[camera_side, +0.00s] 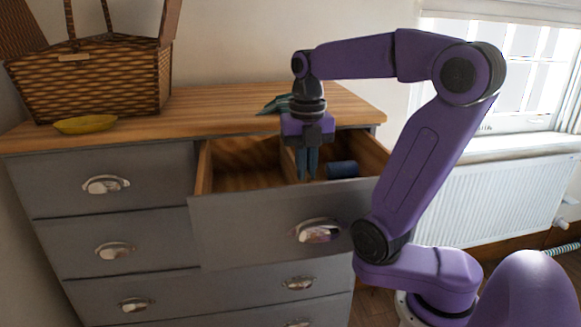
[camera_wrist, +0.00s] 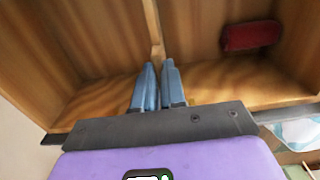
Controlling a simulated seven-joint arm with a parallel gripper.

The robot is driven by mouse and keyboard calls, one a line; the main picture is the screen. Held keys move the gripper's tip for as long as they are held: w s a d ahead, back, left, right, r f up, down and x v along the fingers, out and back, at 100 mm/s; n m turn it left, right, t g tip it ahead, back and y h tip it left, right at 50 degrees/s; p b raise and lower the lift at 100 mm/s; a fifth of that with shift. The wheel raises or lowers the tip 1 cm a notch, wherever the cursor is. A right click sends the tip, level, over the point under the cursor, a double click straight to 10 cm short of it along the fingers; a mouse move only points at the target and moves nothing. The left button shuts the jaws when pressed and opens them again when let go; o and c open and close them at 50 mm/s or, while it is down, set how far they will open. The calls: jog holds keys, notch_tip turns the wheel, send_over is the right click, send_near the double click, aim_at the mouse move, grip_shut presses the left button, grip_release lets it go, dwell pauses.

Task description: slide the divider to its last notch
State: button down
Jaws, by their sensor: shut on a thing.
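The top right drawer (camera_side: 265,220) of a grey dresser is pulled open. A thin wooden divider (camera_side: 288,160) splits its inside into two compartments. In the wrist view the divider (camera_wrist: 152,22) runs up from between my fingertips. My gripper (camera_side: 307,172) points down into the drawer and is shut on the divider. In the wrist view the blue fingers of my gripper (camera_wrist: 159,66) stand on either side of its near end. The notches cannot be made out.
The left compartment looks empty. A wicker basket (camera_side: 95,85), yellow dish (camera_side: 86,124) and teal cloth (camera_side: 274,105) are on the dresser top.

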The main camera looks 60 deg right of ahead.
jog(key=shift+d+r, duration=0.1)
jog(key=c, duration=1.2)
grip_release()
jog(key=shift+r, duration=3.75)
